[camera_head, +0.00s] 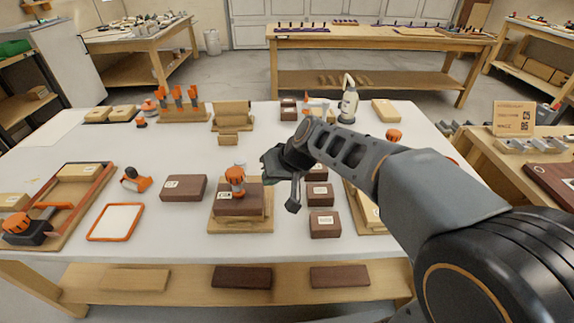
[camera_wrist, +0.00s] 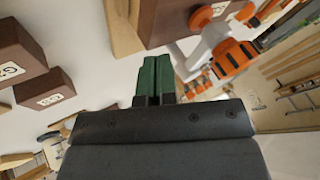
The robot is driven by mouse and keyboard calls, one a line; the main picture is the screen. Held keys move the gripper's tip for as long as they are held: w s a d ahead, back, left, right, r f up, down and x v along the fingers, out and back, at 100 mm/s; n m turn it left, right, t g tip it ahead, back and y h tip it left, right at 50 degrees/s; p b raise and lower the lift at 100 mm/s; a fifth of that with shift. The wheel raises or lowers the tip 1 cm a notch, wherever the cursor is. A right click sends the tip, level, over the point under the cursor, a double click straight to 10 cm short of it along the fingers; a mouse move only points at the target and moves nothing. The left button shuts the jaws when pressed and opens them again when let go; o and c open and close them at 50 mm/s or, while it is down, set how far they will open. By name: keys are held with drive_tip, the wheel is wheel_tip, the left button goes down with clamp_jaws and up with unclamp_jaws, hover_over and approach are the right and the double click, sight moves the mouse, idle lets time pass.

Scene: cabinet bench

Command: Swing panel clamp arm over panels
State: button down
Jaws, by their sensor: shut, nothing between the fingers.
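The panel clamp (camera_head: 235,176), with an orange knob and pale metal parts, stands at the panel stack on a wooden fixture (camera_head: 240,225) in the middle of the bench. A dark brown panel (camera_head: 238,205) with a white label lies on that fixture. My gripper (camera_head: 268,168) is just right of the clamp, above the bench, with nothing held. In the wrist view its green fingers (camera_wrist: 153,78) are together, beside the brown panel (camera_wrist: 172,18). The clamp's grey arm and orange parts (camera_wrist: 233,57) show right of the fingertips. I cannot tell whether fingers and clamp touch.
Labelled brown blocks (camera_head: 320,195) stand close to the right of the fixture, under my arm. Another brown block (camera_head: 184,188) and an orange-rimmed tray (camera_head: 116,222) lie to the left. The bench top's left-centre is fairly clear.

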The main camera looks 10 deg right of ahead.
drive_tip(key=s+a+p+v, duration=0.1)
drive_tip(key=v, duration=0.8)
drive_tip(key=shift+w, duration=0.1)
drive_tip(key=s+d+r+m+h+p, duration=0.2)
drive_tip(key=s+d+r+h+p, duration=0.2)
drive_tip(key=s+d+p, duration=0.5)
drive_tip(key=d+h+p, duration=0.1)
drive_tip(key=h+p, duration=0.1)
drive_tip(key=p, duration=0.3)
drive_tip(key=shift+s+d+m, duration=0.25)
drive_tip(key=shift+d+m, duration=0.05)
